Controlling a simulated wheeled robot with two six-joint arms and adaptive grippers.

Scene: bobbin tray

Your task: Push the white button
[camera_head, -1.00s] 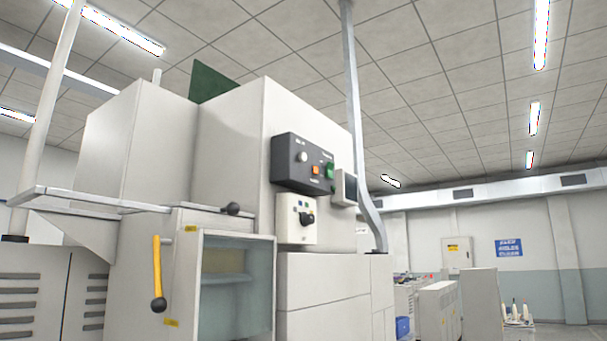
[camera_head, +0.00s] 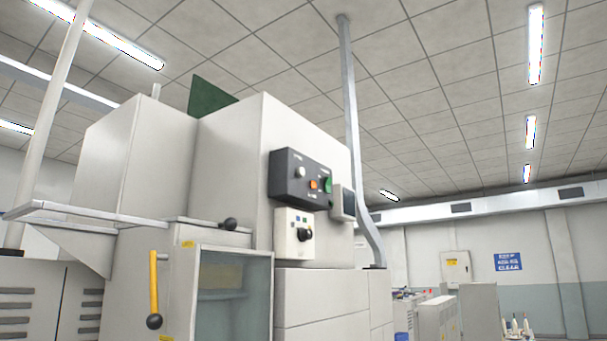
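The white button (camera_head: 300,171) is a small round knob at the left of a dark control box (camera_head: 285,185) on the side of a large pale machine. An orange button (camera_head: 313,184) and a green button (camera_head: 328,185) sit to its right on the same box. Neither of my grippers shows in the head view, so nothing of mine touches the box.
Below the box is a white switch panel with a black knob (camera_head: 304,234). A small screen (camera_head: 343,202) juts out to its right. A yellow lever (camera_head: 154,290) and a shelf rail (camera_head: 85,214) stick out at the left. Free space shows at the right.

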